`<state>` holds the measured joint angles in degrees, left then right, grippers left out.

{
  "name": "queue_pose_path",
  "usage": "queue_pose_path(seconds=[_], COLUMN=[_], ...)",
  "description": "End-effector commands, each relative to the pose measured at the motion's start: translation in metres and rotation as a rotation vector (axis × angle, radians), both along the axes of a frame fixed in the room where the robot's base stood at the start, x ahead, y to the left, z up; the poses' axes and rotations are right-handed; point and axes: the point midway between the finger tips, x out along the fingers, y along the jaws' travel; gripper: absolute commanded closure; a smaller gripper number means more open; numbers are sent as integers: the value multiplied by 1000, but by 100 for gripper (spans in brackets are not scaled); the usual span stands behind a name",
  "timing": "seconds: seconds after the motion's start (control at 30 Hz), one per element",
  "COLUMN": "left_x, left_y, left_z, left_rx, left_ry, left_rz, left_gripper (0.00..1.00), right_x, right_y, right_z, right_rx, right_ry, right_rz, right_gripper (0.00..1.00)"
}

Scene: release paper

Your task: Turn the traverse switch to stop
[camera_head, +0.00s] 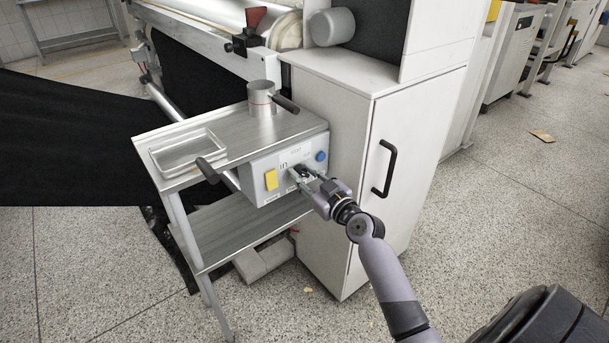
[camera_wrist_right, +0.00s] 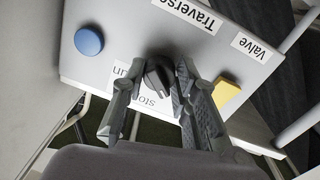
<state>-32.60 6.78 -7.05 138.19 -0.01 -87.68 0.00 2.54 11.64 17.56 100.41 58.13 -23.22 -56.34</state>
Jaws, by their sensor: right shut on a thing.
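The traverse switch is a black rotary knob (camera_wrist_right: 157,78) on the grey control box (camera_head: 262,160), under the label "Traverse" (camera_wrist_right: 185,12). A white run/stop label (camera_wrist_right: 150,97) lies beside it, partly hidden by my fingers. My right gripper (camera_head: 303,174) reaches the box front from the right. In the wrist view, which is upside down, its two fingers (camera_wrist_right: 155,72) stand on both sides of the knob and are shut on it. I cannot tell for certain which word the knob points to. My left gripper is not in view.
A yellow switch (camera_head: 271,180) and a blue button (camera_head: 320,156) flank the knob closely. Above the box, a metal shelf (camera_head: 215,135) carries a tray (camera_head: 182,150) and a steel cup (camera_head: 262,100). A white cabinet (camera_head: 345,170) with a black handle (camera_head: 385,168) stands close right.

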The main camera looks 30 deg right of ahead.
Motion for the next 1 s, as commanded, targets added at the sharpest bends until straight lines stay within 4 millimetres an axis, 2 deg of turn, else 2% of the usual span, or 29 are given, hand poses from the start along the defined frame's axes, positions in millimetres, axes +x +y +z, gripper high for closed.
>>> queue_pose_path(seconds=[0.17,0.3,0.67,1.0], left_x=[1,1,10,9], left_y=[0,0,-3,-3], left_z=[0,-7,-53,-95], left_rx=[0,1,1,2], left_ry=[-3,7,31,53], left_rz=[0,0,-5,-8], left_gripper=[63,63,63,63], right_x=[0,0,0,0], right_y=[0,0,0,0], right_z=[0,1,3,3], right_rx=[21,73,352,639], right_ry=[2,6,28,49], right_rz=[0,1,1,0], right_gripper=[100,100,100,100])
